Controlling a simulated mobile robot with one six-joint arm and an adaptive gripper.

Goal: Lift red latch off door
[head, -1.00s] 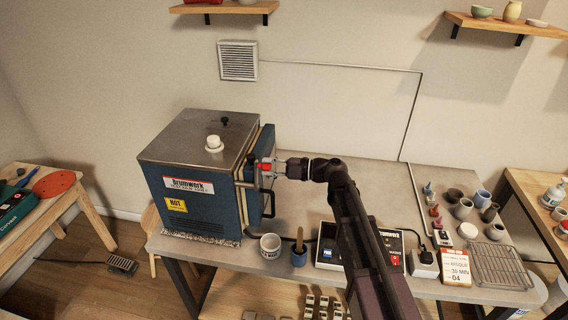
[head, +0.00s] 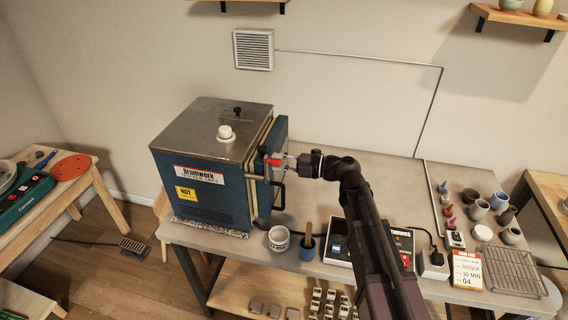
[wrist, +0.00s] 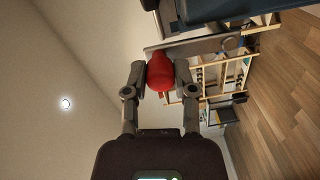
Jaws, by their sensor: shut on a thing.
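The red latch (head: 273,161) is at the right side of the blue kiln (head: 200,170), by the front edge of the kiln door (head: 273,150). My gripper (head: 282,162) is shut on the red latch. In the wrist view the red latch (wrist: 160,73) sits between the two fingers of my gripper (wrist: 160,80). The metal part beyond the red end shows only partly, so I cannot tell whether the latch still touches the door. A black door handle (head: 279,192) hangs below the latch.
On the worktable (head: 395,175), a white cup (head: 279,239) and a blue pot with a wooden tool (head: 305,247) stand below the door. A control box (head: 340,243) is beside my arm. Small pots and a wire rack (head: 512,270) are at the right.

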